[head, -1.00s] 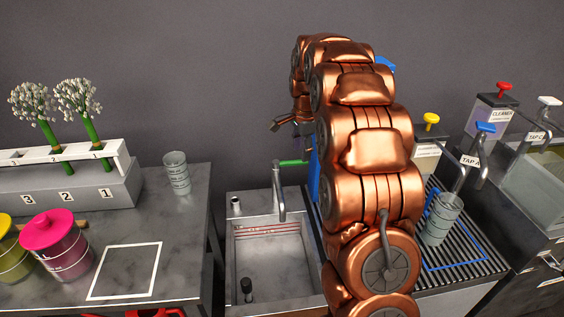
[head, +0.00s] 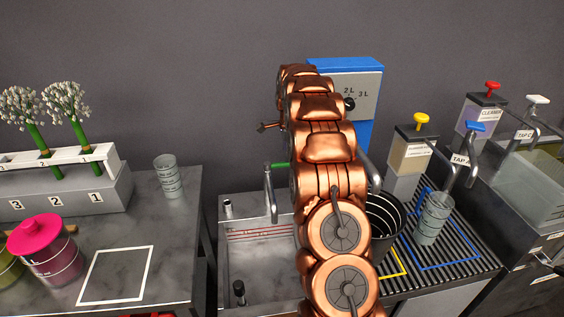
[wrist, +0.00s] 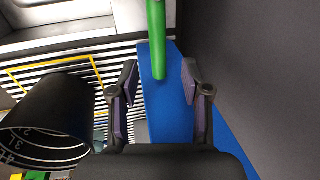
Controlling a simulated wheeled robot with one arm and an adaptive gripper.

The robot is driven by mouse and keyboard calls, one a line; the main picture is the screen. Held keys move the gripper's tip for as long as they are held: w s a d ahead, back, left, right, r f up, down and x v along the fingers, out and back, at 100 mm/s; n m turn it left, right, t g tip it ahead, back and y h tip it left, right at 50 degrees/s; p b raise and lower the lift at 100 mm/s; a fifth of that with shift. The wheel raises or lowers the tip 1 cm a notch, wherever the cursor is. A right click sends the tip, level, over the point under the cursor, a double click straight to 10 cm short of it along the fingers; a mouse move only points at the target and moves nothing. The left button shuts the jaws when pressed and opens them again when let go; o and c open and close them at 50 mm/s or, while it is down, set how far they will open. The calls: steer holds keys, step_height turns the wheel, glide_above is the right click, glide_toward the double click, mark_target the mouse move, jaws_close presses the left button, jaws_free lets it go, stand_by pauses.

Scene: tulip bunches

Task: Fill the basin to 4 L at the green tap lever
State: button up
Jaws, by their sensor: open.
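The green tap lever (head: 281,165) is partly hidden behind my arm in the head view. In the wrist view the green lever (wrist: 157,40) lies in line with the gap between my fingers, over a blue surface. My gripper (wrist: 160,80) is open, with nothing visibly held; contact with the lever cannot be told. The grey basin (head: 228,262) has red level lines on its back wall, and its right part is hidden by my arm. A curved metal spout (head: 272,200) stands over it. A blue-framed panel (head: 367,92) marked 2L and 3L is behind my arm.
A black bucket (head: 391,212) stands right of my arm; the bucket also shows in the wrist view (wrist: 50,115). A grey cup (head: 434,218) is on the slatted rack. Dispensers stand at right. The left table has a pink-lidded pot (head: 45,250), a cup and a flower rack.

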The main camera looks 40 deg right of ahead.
mark_target(285, 165)
steer(key=f, duration=0.2)
steer(key=w+f, duration=0.1)
steer(key=f, duration=0.2)
steer(key=shift+d+p, duration=0.15)
steer(key=shift+p, duration=0.2)
steer(key=shift+c, duration=0.2)
steer(key=shift+r, duration=0.1)
jaws_close()
